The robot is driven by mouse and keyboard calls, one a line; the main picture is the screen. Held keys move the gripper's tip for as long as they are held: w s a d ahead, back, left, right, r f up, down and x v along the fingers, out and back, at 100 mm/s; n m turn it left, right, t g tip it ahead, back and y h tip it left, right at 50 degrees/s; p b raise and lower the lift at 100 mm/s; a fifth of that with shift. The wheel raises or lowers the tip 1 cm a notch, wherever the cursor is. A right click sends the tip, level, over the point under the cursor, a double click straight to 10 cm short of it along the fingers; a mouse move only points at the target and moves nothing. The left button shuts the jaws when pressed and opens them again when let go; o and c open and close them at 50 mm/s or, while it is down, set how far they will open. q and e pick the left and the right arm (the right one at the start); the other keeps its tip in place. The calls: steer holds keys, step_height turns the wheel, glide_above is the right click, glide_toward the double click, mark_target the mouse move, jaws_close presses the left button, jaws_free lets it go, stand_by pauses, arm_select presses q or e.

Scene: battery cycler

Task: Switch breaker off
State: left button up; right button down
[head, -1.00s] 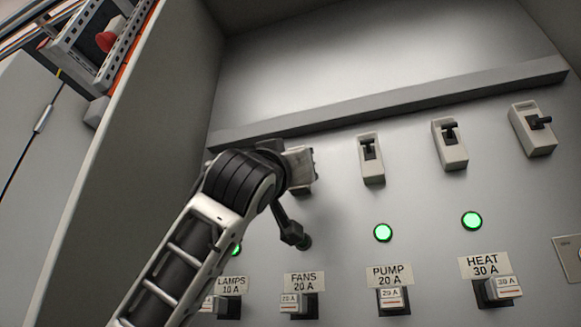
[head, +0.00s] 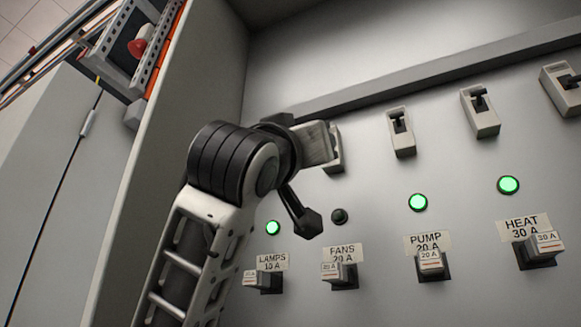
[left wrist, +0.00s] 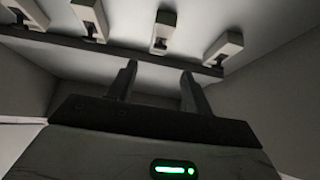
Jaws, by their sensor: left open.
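The grey panel carries a row of breakers with black levers. The pump breaker (head: 402,132), heat breaker (head: 480,111) and one at the far right (head: 563,88) show clearly. The fans breaker (head: 336,150) is mostly hidden behind my left gripper (head: 319,144), whose fingers cannot be made out in the head view. In the left wrist view my left gripper (left wrist: 158,70) has its two fingers apart with nothing between them. Several breakers, one of them here (left wrist: 163,32), lie beyond the fingertips. My right gripper is not in view.
Indicators for lamps (head: 272,228), pump (head: 418,202) and heat (head: 508,185) glow green; the fans indicator (head: 339,216) is dark. Labelled plugs, such as the pump one (head: 430,261), sit below. A ledge (head: 440,75) runs above the breakers. The cabinet side wall (head: 185,125) stands left.

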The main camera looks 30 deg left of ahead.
arm_select(q)
steer(key=b+v, duration=0.1)
steer(key=v, duration=0.6)
steer(key=shift+b, duration=0.35)
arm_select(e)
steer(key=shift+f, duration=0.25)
arm_select(q)
steer(key=shift+w+r, duration=0.1)
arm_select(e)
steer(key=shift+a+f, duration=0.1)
